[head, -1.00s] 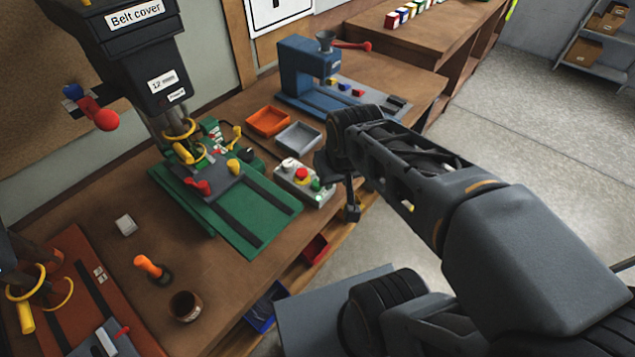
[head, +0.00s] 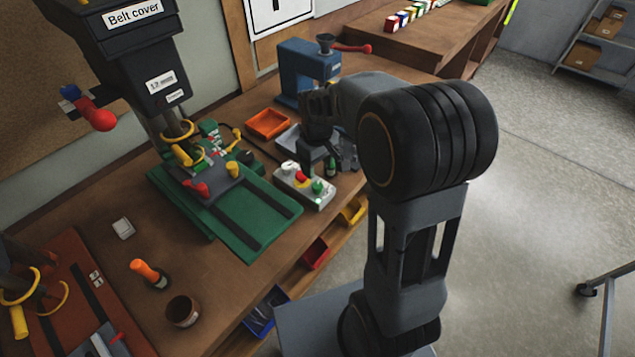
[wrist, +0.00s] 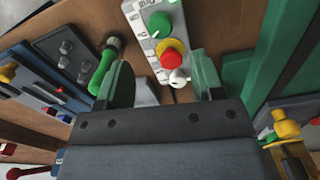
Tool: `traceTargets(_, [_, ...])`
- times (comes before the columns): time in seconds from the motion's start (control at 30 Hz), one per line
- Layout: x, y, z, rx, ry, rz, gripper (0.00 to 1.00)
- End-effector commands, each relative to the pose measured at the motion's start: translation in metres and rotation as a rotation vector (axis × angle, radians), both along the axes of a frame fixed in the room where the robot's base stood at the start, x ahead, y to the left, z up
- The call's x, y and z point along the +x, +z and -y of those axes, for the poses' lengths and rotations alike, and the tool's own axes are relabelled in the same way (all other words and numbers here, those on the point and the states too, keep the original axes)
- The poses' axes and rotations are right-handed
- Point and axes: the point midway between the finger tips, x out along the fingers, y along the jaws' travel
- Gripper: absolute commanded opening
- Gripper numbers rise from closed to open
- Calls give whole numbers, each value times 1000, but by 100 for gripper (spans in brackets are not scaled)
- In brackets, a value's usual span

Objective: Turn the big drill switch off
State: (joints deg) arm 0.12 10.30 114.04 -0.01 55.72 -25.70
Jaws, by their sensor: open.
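The big drill (head: 150,75) has a dark head labelled "Belt cover" and a green base (head: 235,215). A pale control box (head: 305,188) stands at its right edge; it also shows in the wrist view (wrist: 143,18). The box carries a green knob (wrist: 160,23) with a white pointer, a red button (wrist: 172,50) on yellow, and a white knob (wrist: 179,77). Which one is the drill switch I cannot tell for sure. My gripper (wrist: 163,80) is open and empty, its fingers either side of the white knob's position in the wrist view. Contact is not visible.
A green-handled item (wrist: 106,68) stands beside the control box. Orange (head: 268,124) and grey (head: 288,138) trays lie behind, before a blue machine (head: 305,70).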

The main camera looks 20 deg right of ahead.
Motion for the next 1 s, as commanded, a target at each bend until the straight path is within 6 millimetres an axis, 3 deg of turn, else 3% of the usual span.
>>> traceTargets(0.2, [-1, -41, 0, 0, -1, -4, 61])
traceTargets(0.4, [-1, -68, 0, 0, -2, -3, 61])
traceTargets(0.63, [0, -82, 0, 0, -2, 1, 61])
traceTargets(0.97, [0, -83, 0, 0, -2, 1, 61])
traceTargets(1.0, [0, -83, 0, 0, -2, 1, 57])
